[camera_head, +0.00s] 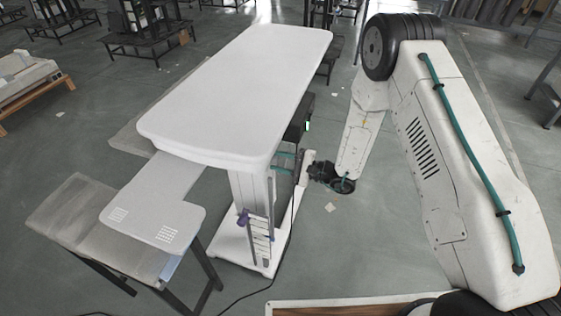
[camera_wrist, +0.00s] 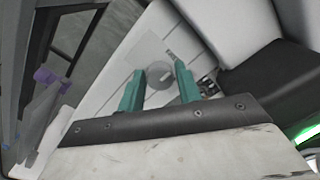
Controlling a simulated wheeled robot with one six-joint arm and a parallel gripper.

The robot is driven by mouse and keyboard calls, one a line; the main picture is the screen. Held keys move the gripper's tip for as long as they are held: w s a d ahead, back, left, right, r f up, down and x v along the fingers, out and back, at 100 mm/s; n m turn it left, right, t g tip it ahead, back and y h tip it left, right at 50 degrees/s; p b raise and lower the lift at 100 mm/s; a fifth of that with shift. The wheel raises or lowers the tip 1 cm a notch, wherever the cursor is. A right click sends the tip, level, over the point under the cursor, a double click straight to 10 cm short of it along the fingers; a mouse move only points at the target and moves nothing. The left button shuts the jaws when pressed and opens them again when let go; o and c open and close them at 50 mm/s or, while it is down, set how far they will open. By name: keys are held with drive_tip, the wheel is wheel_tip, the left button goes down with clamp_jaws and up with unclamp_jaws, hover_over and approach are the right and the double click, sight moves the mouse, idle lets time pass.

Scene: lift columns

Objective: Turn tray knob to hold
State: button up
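A round grey knob (camera_wrist: 158,79) with a pale mark on its face sits on a light plate, in the middle of the wrist view. My gripper (camera_wrist: 162,72) has two teal fingers, spread apart, one on each side of the knob in the picture. I see gaps between fingers and knob, and cannot tell how far the fingertips are from it in depth. In the head view my gripper (camera_head: 285,162) is beside the column under the white tabletop (camera_head: 235,85). The knob is hidden there.
A purple clamp-like part (camera_head: 243,217) is on the column's front; it also shows in the wrist view (camera_wrist: 45,79). A dark box (camera_head: 298,118) with a green light hangs under the tabletop's right edge. A lower pale shelf (camera_head: 150,207) juts out left.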

drive_tip(key=c, duration=0.5)
drive_tip(key=shift+m, duration=0.3)
drive_tip(key=m, duration=1.5)
drive_tip(key=shift+m, duration=0.3)
